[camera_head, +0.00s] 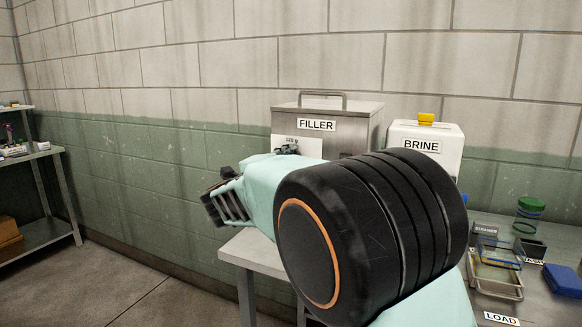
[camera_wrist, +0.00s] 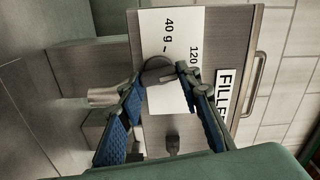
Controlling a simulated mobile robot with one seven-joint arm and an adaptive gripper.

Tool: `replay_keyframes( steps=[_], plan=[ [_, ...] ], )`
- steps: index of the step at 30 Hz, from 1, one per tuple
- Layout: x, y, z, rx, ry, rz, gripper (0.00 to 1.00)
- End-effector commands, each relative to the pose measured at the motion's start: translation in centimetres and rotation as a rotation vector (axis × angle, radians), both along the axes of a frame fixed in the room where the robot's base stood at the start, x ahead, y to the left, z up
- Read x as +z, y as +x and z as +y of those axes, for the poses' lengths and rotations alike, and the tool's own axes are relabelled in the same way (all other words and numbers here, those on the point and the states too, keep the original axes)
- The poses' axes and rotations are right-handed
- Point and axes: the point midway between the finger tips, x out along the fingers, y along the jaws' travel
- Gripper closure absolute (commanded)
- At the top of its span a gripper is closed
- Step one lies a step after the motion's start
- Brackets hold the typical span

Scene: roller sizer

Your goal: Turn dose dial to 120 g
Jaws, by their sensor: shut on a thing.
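The filler (camera_head: 352,120) is a grey metal box with a handle on top and a FILLER label, against the wall. In the wrist view, turned sideways, its front (camera_wrist: 232,45) carries a white scale card (camera_wrist: 180,22) marked 40 g and 120 g. The round grey dose dial (camera_wrist: 156,65) sits over the card. My gripper (camera_wrist: 163,73), with blue finger pads, is shut on the dial, one fingertip at each side. The dial's pointer direction cannot be made out. In the head view my arm hides most of the filler's front.
A white BRINE box (camera_head: 440,135) with a yellow top stands right of the filler. A bench at right holds trays (camera_head: 497,280), a green-lidded jar (camera_head: 530,207) and a blue block (camera_head: 563,280). Shelves (camera_head: 45,155) stand at far left. A grey spout (camera_wrist: 103,97) is close to my fingers.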

Motion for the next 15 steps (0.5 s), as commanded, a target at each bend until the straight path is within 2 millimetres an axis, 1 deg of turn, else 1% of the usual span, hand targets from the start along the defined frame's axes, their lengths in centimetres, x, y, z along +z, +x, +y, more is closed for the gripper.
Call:
replay_keyframes(
  steps=[13,14,15],
  plan=[
    [-0.03,-0.01,0.02,0.0,0.013,-0.004,0.93],
    [-0.03,-0.01,0.02,0.0,0.013,-0.004,0.66],
    [-0.03,-0.01,0.02,0.0,0.013,-0.004,0.62]
  ],
)
